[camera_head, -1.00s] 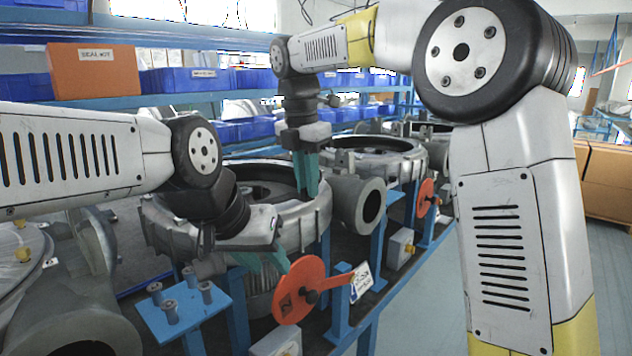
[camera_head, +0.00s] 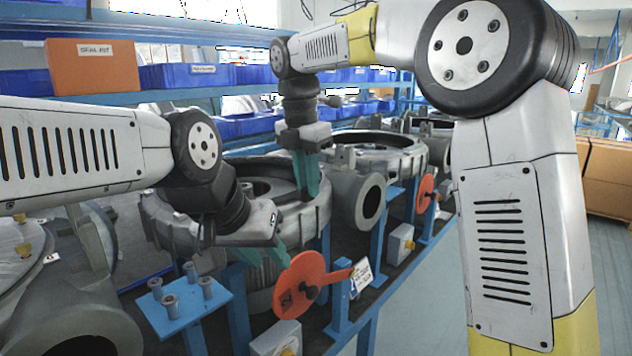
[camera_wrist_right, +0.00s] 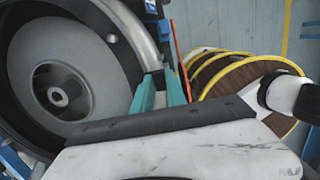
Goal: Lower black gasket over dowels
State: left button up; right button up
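I cannot make out a separate black gasket; the inside of the housing (camera_wrist_right: 115,25) is dark. No dowels are clearly visible.
A blue plate (camera_head: 200,322) with several grey pegs stands at the near left. An orange disc with a handle (camera_head: 301,282) sticks out below my left gripper. A second blower housing (camera_head: 415,158) stands behind. Blue bins (camera_head: 180,76) line the back shelf. Free floor lies at right.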

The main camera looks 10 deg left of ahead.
jog(key=o, duration=0.4)
jog(key=r, duration=0.7)
jog(key=shift+s+a+r, duration=0.25)
jog(key=shift+s+r, duration=0.15)
jog(key=s+d+f+m+t+y, duration=0.1)
jog(key=s+d+m, duration=0.2)
jog(key=d+m, duration=0.35)
jog(key=s+d+f+m+t+y, duration=0.1)
jog(key=s+d+m, duration=0.1)
jog(key=d+m, duration=0.45)
jog(key=s+d+f+m+t, duration=0.1)
jog(key=s+d+f+m, duration=0.3)
jog(key=m, duration=0.1)
jog(key=s+d+f+m+t, duration=0.1)
jog(key=s+d+f+m, duration=0.3)
jog(key=m, duration=0.1)
jog(key=s+d+f+m+t+y, duration=0.1)
jog(key=s+d+f+m, duration=0.3)
jog(key=m, duration=0.1)
jog(key=shift+s+m, duration=0.3)
